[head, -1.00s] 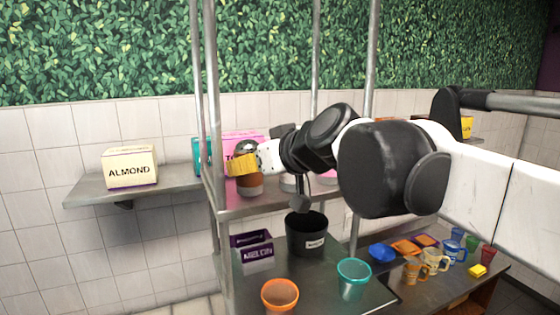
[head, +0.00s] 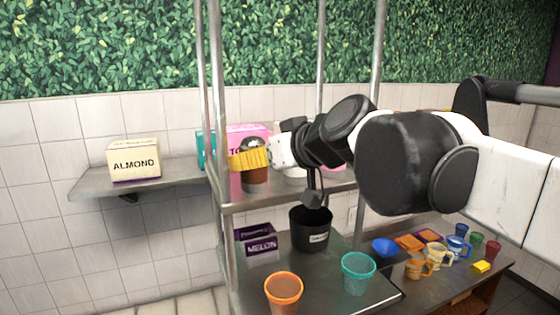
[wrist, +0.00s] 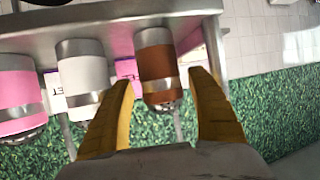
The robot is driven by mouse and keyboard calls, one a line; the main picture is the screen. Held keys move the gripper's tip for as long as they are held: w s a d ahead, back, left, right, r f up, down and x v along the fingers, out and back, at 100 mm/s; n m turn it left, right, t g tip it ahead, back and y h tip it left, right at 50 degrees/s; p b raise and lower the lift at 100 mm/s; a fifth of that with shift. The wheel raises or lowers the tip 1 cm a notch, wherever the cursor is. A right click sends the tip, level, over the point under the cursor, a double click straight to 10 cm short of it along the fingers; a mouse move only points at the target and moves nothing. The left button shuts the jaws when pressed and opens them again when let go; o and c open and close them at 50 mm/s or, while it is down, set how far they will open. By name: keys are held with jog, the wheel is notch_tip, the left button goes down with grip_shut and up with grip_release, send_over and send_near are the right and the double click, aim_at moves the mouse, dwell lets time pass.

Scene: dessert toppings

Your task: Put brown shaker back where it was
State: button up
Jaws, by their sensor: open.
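The brown shaker (head: 254,180) stands upright on the upper metal shelf (head: 290,196), near its left post. It has a brown body with metal bands, and in the wrist view the brown shaker (wrist: 155,66) shows between the two yellow fingers. My gripper (head: 248,160) is at the shaker's upper part in the head view. In the wrist view my gripper (wrist: 165,92) is open, with a visible gap on each side of the shaker. A white shaker (wrist: 85,75) and a pink shaker (wrist: 15,95) stand in a row beside it.
A pink box (head: 245,134) stands behind the brown shaker. An almond box (head: 134,160) sits on the left wall shelf. Below are a black bin (head: 311,232), purple boxes (head: 258,246), an orange cup (head: 284,291) and a teal cup (head: 357,272). Metal posts frame the shelf.

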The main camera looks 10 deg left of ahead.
jog(key=b+v, duration=0.2)
jog(key=v, duration=0.9)
jog(key=s+d+f+m+h, duration=0.3)
jog(key=d+f, duration=0.5)
jog(key=f, duration=0.3)
jog(key=s+d+f+m+g+h, duration=0.1)
jog(key=s+d+f+m+h, duration=0.2)
jog(key=d+f, duration=0.6)
jog(key=s+d+f+m+g+h, duration=0.1)
jog(key=s+d+f+m+h, duration=0.2)
jog(key=f, duration=1.2)
jog(key=s+d, duration=0.3)
jog(key=d, duration=0.3)
jog(key=shift+h, duration=0.3)
